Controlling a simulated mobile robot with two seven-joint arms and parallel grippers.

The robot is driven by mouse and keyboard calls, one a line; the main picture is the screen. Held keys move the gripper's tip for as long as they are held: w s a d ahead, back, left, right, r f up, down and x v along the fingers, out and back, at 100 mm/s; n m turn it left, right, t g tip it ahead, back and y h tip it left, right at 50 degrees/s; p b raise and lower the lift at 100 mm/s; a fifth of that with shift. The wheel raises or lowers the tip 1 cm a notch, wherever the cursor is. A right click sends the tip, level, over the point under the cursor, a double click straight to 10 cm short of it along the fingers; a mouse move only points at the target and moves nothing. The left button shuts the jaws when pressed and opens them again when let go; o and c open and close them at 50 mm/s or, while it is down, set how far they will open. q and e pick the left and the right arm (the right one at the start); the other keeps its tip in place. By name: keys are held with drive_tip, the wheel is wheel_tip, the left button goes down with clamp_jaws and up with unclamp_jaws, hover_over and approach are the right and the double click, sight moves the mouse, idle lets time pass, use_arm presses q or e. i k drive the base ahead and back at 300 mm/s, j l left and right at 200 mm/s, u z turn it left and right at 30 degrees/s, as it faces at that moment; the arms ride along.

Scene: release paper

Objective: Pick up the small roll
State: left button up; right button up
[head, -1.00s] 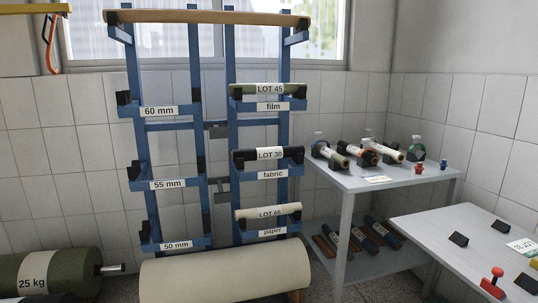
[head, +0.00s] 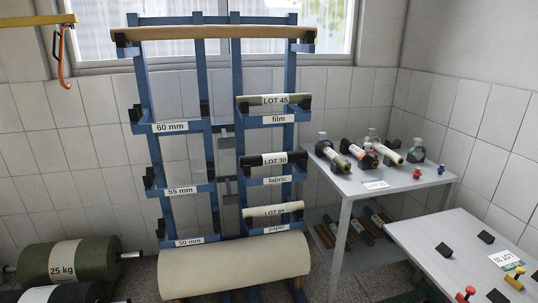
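Several small rolls rest on the right column of a blue rack. A pale roll labelled LOT 65 (head: 290,208) lies on the lowest arms, above the paper label. A dark roll labelled LOT 30 (head: 262,159) lies above the fabric label. A green roll labelled LOT 45 (head: 266,99) lies above the film label. I cannot tell which one the task means. Other small rolls (head: 333,155) lie on a grey side table. Neither of my grippers is in view.
A large cream roll (head: 235,264) lies low before the blue rack (head: 153,150). A green 25 kg roll (head: 97,257) is at lower left. The grey side table (head: 345,186) and a nearer table (head: 425,238) with small dark blocks stand right. An orange hook (head: 63,70) hangs upper left.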

sight(280, 157)
drive_tip(key=i+l+u, duration=0.25)
drive_tip(key=i, duration=0.35)
drive_tip(key=i+l+u, duration=0.3)
drive_tip(key=i, duration=0.25)
drive_tip(key=l, duration=0.1)
